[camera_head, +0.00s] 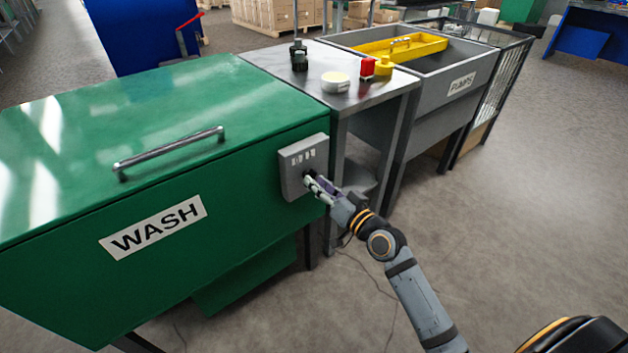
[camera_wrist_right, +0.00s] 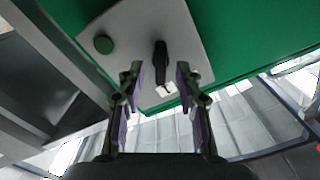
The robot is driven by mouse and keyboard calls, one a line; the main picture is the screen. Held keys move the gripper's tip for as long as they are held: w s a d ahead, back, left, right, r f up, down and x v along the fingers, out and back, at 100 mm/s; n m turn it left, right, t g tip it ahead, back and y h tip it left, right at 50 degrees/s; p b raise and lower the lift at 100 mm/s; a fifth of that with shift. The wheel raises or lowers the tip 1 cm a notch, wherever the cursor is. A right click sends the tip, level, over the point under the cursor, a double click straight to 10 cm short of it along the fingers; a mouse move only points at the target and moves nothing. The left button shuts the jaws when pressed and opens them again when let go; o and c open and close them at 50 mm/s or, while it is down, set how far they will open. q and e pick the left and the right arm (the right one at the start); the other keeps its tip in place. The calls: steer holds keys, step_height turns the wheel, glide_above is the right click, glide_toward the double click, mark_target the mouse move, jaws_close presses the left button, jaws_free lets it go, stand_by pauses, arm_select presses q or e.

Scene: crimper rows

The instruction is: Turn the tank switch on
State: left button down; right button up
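The green wash tank (camera_head: 75,170) carries a grey switch box (camera_head: 290,172) on its front at the right end. In the right wrist view the box's light panel (camera_wrist_right: 130,38) bears a black switch knob (camera_wrist_right: 161,62) and a round green button (camera_wrist_right: 103,44). My right gripper (camera_head: 308,184) is at the box's face; in the wrist view (camera_wrist_right: 158,85) its two fingers are apart, one on each side of the knob, with gaps visible. Contact cannot be told. The head view hides the knob behind the fingers. My left gripper is not in view.
A metal table (camera_head: 318,97) beside the tank holds dark bottles (camera_head: 299,58), a pale round container (camera_head: 335,82) and red and yellow items (camera_head: 367,67). The floor (camera_head: 540,190) at right is clear.

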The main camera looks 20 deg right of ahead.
steer(key=v, duration=0.5)
steer(key=shift+s, duration=0.15)
